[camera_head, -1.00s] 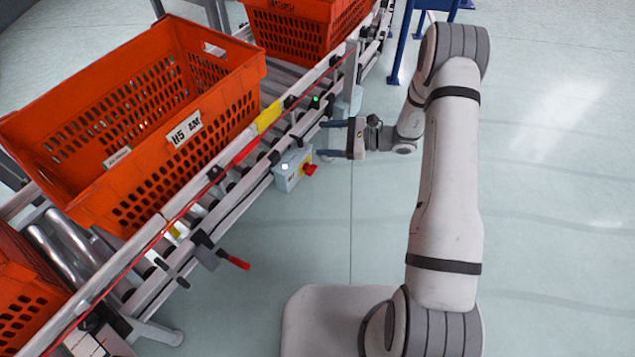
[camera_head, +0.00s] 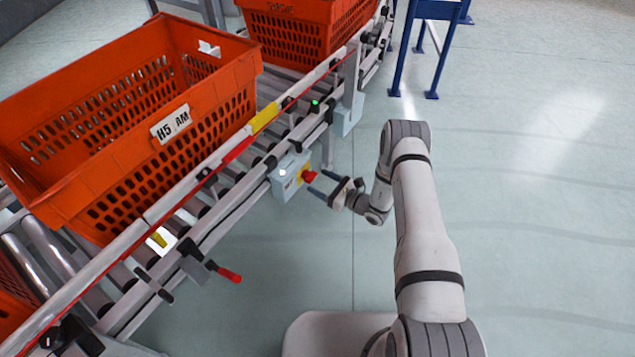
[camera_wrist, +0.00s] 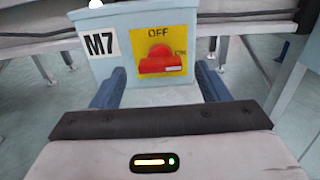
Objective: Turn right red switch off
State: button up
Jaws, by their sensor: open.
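The red switch (camera_head: 309,175) sits on the yellow plate of a grey-blue box (camera_head: 285,185) on the conveyor's side. In the wrist view the red switch (camera_wrist: 160,64) has its handle lying level, with its white mark at the right by "ON"; "OFF" is printed above it. The box (camera_wrist: 115,20) carries an "M7" label there. My gripper (camera_head: 321,183) is open, its fingers pointing at the switch from the right. In the wrist view my gripper (camera_wrist: 158,75) has one blue finger on each side of the switch. I cannot tell whether they touch it.
A red-handled lever (camera_head: 229,275) sticks out from the conveyor rail (camera_head: 190,240) at lower left. Orange totes, one near (camera_head: 95,165) and one farther back (camera_head: 300,30), stand on the conveyor. A blue stand (camera_head: 405,60) is at the back. The floor at right is clear.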

jog(key=shift+x, duration=0.95)
jog(key=shift+c, duration=0.3)
jog(key=c, duration=0.9)
